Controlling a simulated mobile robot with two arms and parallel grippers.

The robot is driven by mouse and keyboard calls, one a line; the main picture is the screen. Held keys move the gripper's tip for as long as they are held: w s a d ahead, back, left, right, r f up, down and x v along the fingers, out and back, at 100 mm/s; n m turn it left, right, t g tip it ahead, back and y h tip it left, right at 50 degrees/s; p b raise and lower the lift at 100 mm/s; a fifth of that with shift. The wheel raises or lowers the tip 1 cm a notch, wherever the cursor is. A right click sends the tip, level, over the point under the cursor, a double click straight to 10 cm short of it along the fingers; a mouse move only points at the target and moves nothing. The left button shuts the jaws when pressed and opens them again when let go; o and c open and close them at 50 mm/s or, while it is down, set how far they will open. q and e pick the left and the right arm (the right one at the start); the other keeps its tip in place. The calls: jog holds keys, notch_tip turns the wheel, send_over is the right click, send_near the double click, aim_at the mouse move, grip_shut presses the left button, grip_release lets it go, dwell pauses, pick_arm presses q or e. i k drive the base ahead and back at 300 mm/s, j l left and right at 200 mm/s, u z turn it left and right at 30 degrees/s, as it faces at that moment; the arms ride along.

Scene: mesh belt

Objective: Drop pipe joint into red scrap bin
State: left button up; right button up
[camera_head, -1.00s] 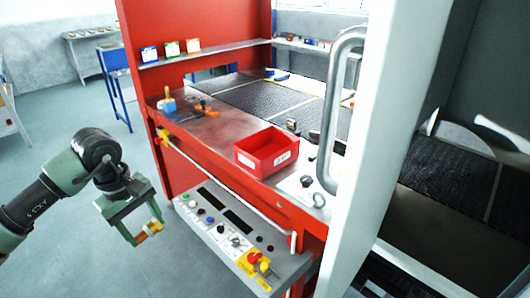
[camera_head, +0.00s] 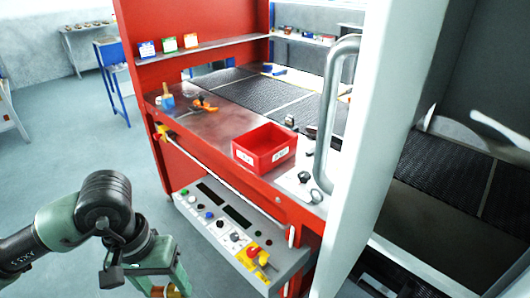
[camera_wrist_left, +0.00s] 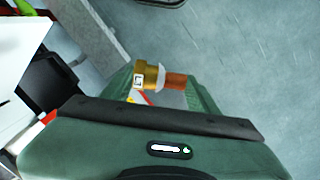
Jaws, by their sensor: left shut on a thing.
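The pipe joint (camera_wrist_left: 160,77) is a brass and copper-coloured fitting with a small white label. My left gripper (camera_head: 168,288) is shut on it, low at the bottom left of the head view, in front of the control panel and over the floor. Only a bit of the joint shows there, at the picture's bottom edge. The red scrap bin (camera_head: 243,157) is an open box with white labels on its front. It sits on the metal worktop, up and to the right of my left gripper. My right gripper is not in view.
A control panel (camera_head: 217,222) with buttons juts out below the worktop (camera_head: 205,121). An orange-handled tool (camera_head: 204,105) and a blue-and-wood brush (camera_head: 167,100) lie left of the bin. A white door edge with a grey handle (camera_head: 331,110) stands right of it. Dark mesh belt (camera_head: 245,88) lies behind.

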aim_at(266, 147)
jog(key=z, duration=0.35)
jog(key=i+j+z, duration=0.4)
jog(key=j+z, duration=0.25)
jog(key=i+j+z, duration=0.15)
jog(key=j+z, duration=0.15)
